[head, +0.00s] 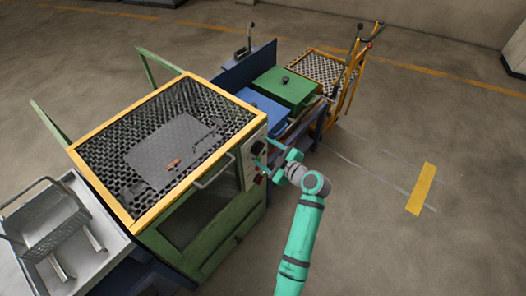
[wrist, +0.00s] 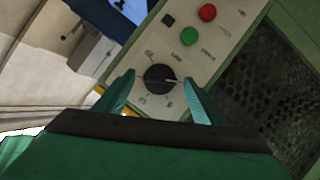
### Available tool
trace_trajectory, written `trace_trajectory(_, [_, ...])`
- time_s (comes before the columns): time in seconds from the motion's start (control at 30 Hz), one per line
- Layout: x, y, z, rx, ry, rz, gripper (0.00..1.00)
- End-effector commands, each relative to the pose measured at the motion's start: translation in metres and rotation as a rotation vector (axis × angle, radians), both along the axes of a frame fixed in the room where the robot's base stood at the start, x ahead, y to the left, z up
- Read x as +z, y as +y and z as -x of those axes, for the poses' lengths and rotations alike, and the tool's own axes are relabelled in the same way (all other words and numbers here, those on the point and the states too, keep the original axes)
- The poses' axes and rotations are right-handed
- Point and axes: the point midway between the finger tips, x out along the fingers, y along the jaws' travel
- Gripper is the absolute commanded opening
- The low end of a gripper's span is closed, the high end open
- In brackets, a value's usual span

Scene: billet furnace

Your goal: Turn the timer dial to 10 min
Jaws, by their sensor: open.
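The timer dial (wrist: 159,78) is a round black knob with a pale pointer line, set on a light control panel (wrist: 222,22). In the wrist view the pointer line lies roughly level, toward the right. The marks around the dial are too small to read. My gripper (wrist: 155,88) is open, with one teal finger on each side of the dial; I cannot tell whether either finger touches it. In the head view my gripper (head: 273,162) is at the furnace's front right corner, by the panel (head: 250,158).
A green button (wrist: 189,36), a red button (wrist: 207,12) and a small black square (wrist: 168,20) sit on the panel near the dial. The furnace handle (head: 214,172) juts out to the left of my gripper. Open floor lies to the right.

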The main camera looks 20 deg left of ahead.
Motion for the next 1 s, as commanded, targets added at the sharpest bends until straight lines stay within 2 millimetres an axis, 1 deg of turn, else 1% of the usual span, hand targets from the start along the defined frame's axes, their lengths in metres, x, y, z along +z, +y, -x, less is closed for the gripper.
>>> trace_trajectory(0.13, [-0.0027,0.0065,-0.0033,0.001,0.001,0.000,0.62])
trace_trajectory(0.4, [-0.0032,0.0072,-0.0039,0.000,0.001,0.001,0.62])
trace_trajectory(0.43, [-0.0032,0.0072,-0.0039,0.000,0.001,0.001,0.58])
trace_trajectory(0.47, [-0.0032,0.0072,-0.0038,0.000,0.001,0.001,0.51])
trace_trajectory(0.5, [-0.0032,0.0072,-0.0038,0.000,0.001,0.001,0.41])
trace_trajectory(0.57, [-0.0032,0.0072,-0.0038,0.001,0.001,0.000,0.27])
trace_trajectory(0.6, [-0.0031,0.0071,-0.0038,0.000,0.001,0.001,0.21])
trace_trajectory(0.83, [-0.0031,0.0069,-0.0038,0.000,0.011,-0.003,0.21])
trace_trajectory(1.0, [-0.0029,0.0067,-0.0046,0.000,0.060,-0.020,0.21])
